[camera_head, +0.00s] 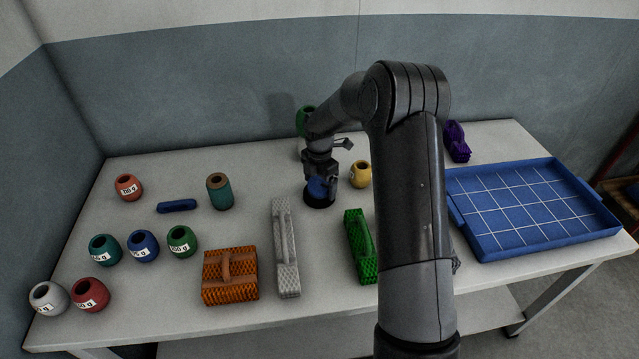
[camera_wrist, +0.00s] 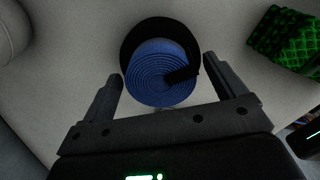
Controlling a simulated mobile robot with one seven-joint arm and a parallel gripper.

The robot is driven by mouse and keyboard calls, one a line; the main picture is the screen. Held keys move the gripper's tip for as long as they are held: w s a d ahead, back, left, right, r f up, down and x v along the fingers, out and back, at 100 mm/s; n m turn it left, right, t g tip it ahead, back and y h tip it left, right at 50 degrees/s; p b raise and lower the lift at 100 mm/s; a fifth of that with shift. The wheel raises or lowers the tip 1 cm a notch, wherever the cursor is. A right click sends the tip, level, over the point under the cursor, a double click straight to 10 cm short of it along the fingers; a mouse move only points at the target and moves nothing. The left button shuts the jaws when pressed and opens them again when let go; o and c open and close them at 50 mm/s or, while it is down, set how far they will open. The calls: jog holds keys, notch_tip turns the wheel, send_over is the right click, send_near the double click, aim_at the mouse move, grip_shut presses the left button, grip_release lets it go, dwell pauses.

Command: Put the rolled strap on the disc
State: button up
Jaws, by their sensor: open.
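The rolled strap (camera_wrist: 160,82) is a blue spiral coil with a short black tab. In the wrist view it lies over a black round disc (camera_wrist: 131,48), whose rim shows beyond its far side. In the head view the blue strap (camera_head: 317,188) appears on top of the dark disc (camera_head: 320,203) on the table. My gripper (camera_wrist: 163,72) is open, with one finger on each side of the strap and gaps between. In the head view my gripper (camera_head: 320,180) is low over the disc and partly hides the strap.
A yellow pot (camera_head: 360,174) stands close right of the gripper. A green netted block (camera_head: 360,245), a grey long-handled block (camera_head: 285,250) and an orange block (camera_head: 230,275) are nearer. Several labelled pots stand left. A blue gridded tray (camera_head: 535,210) is at right.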

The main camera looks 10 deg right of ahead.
aim_at(320, 183)
notch_tip(320, 183, up, 12)
jog(key=s+r+m+t, duration=0.1)
jog(key=s+r+m, duration=0.5)
jog(key=s+r, duration=0.3)
jog(key=s+d+r+m+t, duration=0.1)
jog(key=s+r+m+t, duration=0.1)
jog(key=s+m, duration=0.7)
jog(key=s+d+r+m+t, duration=0.1)
jog(key=s+r+m, duration=0.3)
jog(key=s+m, duration=0.5)
jog(key=s+t, duration=0.1)
jog(key=s, duration=0.9)
jog(key=shift+s+d+r+t, duration=0.3)
jog(key=shift+s+d, duration=0.05)
jog(key=shift+s, duration=0.05)
